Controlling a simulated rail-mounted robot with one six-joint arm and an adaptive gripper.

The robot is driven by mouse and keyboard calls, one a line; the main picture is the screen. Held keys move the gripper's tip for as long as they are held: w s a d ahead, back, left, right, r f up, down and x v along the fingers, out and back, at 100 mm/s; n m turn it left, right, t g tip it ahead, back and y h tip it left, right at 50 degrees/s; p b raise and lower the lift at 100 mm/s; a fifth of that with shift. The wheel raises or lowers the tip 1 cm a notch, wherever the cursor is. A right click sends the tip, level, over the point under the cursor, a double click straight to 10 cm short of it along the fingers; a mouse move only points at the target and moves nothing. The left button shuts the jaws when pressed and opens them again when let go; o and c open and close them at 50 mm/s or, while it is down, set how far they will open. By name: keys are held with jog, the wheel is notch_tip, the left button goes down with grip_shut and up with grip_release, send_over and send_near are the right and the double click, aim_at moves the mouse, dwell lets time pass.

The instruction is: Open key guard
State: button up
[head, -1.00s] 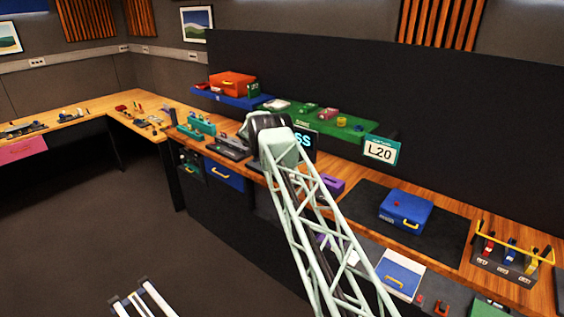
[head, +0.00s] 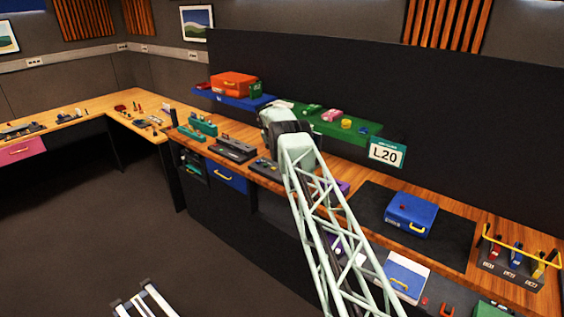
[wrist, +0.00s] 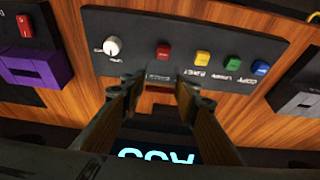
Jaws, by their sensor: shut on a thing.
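The dark control panel (wrist: 270,40) lies across the top of the wrist view. It carries a white knob (wrist: 113,45), a red key (wrist: 163,50), a yellow key (wrist: 203,57), a green key (wrist: 232,61) and a blue key (wrist: 261,67). My gripper (wrist: 160,84) is at the panel's near edge, just below the red key in the picture. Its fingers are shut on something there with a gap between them. I cannot make out the held part or a separate key guard. In the head view my arm hides the gripper and most of the panel.
A dark screen with pale lettering (wrist: 155,155) is close under my fingers. A purple block (wrist: 38,70) is left of the panel and a grey unit (wrist: 298,98) right of it. In the head view a green shelf (head: 330,127) is just behind my arm.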

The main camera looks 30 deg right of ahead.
dwell(0.4)
jog(key=o, duration=1.2)
jog(key=shift+c, duration=0.2)
jog(key=shift+r, duration=0.2)
jog(key=v, duration=1.1)
jog(key=shift+r, duration=0.4)
jog(key=shift+d, duration=0.1)
jog(key=shift+c, duration=0.7)
